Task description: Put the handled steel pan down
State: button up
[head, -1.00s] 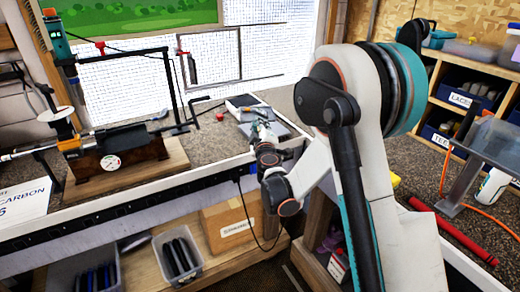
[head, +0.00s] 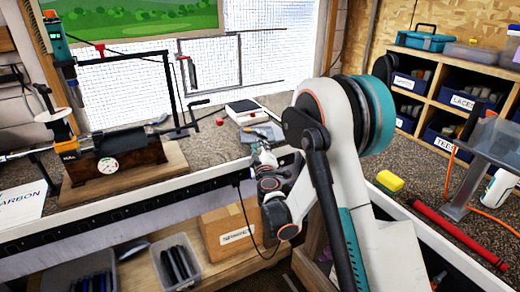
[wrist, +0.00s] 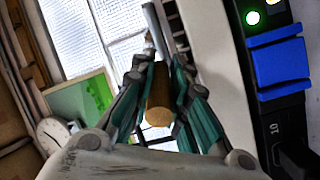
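The handled steel pan shows as a small grey shape (head: 266,131) in the head view, at the bench's front edge near the window. My gripper (head: 262,155) is just in front of it. In the wrist view a brown, round-ended handle (wrist: 159,100) lies between the teal-padded fingers of my gripper (wrist: 160,85). The fingers are closed around it, and a narrow grey piece (wrist: 154,25) shows beyond it. The gripper hides much of the pan. I cannot tell whether the pan touches the bench.
A white-and-dark flat device (head: 246,109) sits behind the pan, with a small red object (head: 219,121) to its left. A clamp rig on a wooden base (head: 110,165) stands left. Bare bench (head: 205,148) shows left of the pan.

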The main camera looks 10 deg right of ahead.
jog(key=shift+o, duration=0.9)
jog(key=shift+r, duration=0.1)
jog(key=s+b, duration=0.2)
jog(key=s, duration=1)
jog(key=s+d+r+m+g+h, duration=0.45)
jog(key=s+d+r+m, duration=0.3)
jog(key=s+d, duration=0.2)
jog(key=s+a+f+m+g+y, duration=0.1)
jog(key=s+a+g+y, duration=0.1)
jog(key=s, duration=1)
jog(key=s+a+f+m+g+y, duration=0.1)
jog(key=s+a+m+g+y, duration=0.1)
jog(key=s, duration=1)
jog(key=shift+s+a+f+g+y, duration=0.2)
jog(key=shift+a+g+y, duration=0.55)
jog(key=shift+g, duration=0.5)
